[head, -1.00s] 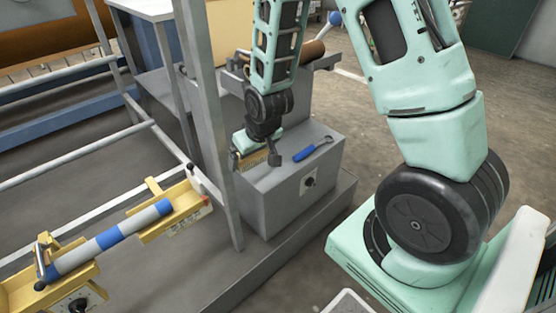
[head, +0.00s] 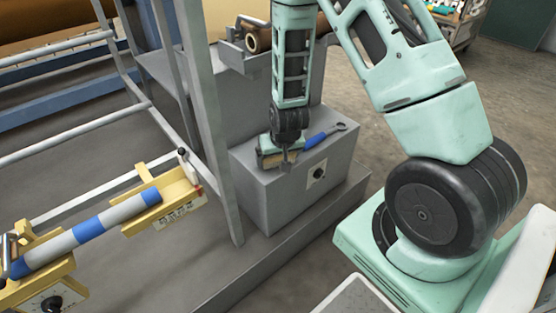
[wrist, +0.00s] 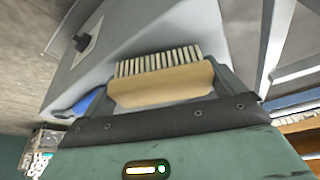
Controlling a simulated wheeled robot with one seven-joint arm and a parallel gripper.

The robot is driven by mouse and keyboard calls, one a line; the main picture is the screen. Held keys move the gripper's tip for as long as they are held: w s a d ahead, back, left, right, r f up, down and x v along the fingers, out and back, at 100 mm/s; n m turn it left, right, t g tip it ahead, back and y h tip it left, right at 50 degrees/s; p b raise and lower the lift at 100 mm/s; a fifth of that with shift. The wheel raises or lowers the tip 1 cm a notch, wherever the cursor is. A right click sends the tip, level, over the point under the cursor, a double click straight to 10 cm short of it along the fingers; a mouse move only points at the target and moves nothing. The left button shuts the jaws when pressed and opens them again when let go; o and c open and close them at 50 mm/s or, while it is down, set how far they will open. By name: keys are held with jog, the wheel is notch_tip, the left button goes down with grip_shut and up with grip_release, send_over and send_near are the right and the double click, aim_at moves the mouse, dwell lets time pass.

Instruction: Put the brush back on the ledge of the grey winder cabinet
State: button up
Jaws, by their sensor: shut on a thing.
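My gripper (head: 287,163) is shut on the brush (head: 269,161), above or at the top of the low grey ledge block (head: 268,208) of the winder cabinet. I cannot tell whether the brush touches the ledge. In the wrist view the brush's tan wooden back (wrist: 160,88) shows near the gripper, with pale bristles pointing away from it. The upper grey cabinet body (head: 215,92) stands behind the ledge.
A blue-handled wrench (head: 325,136) lies on the ledge close to the gripper's right; its blue handle also shows in the wrist view (wrist: 84,105). A knob plate (head: 317,173) is on the block's front. A grey frame post (head: 207,120) stands left.

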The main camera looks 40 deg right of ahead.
jog(key=shift+f, duration=0.4)
jog(key=shift+f, duration=0.2)
jog(key=o, duration=0.6)
jog(key=shift+r, duration=0.2)
